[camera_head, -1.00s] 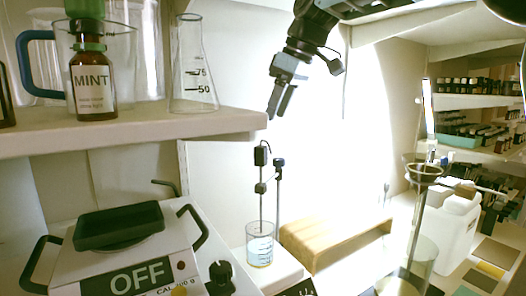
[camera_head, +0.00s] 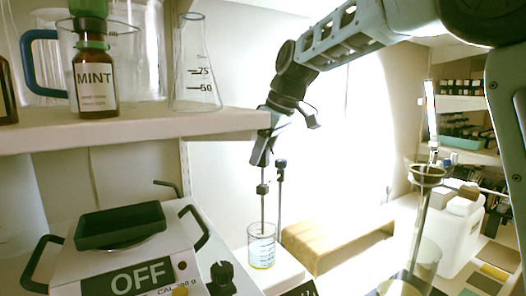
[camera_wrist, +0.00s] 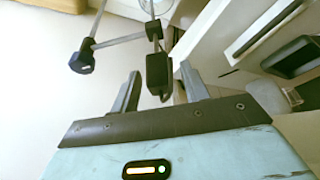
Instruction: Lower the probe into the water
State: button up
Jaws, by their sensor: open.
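The probe is a thin dark rod (camera_head: 263,208) on a stand, with a black clamp partway up. Its lower end reaches to the beaker (camera_head: 261,250) of water; whether the tip is in the water is too small to tell. My gripper (camera_head: 261,150) is at the probe's top and hides it in the head view. In the wrist view my gripper (camera_wrist: 159,76) is open, with the probe's black block (camera_wrist: 157,68) between its fingers, gaps showing on both sides. The stand's post (camera_head: 280,190) is just right of the rod.
A shelf (camera_head: 150,128) with a MINT bottle (camera_head: 94,80) and a flask (camera_head: 196,75) is at upper left, close to my gripper.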

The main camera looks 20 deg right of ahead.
aim_at(265, 167)
grip_shut()
notch_tip(265, 167, down, 5)
jog(key=b, duration=0.3)
jog(key=shift+s, duration=0.1)
grip_release()
jog(key=shift+f, duration=0.1)
jog(key=shift+r, duration=0.25)
jog(key=p+v, duration=0.1)
jog(key=v, duration=1.6)
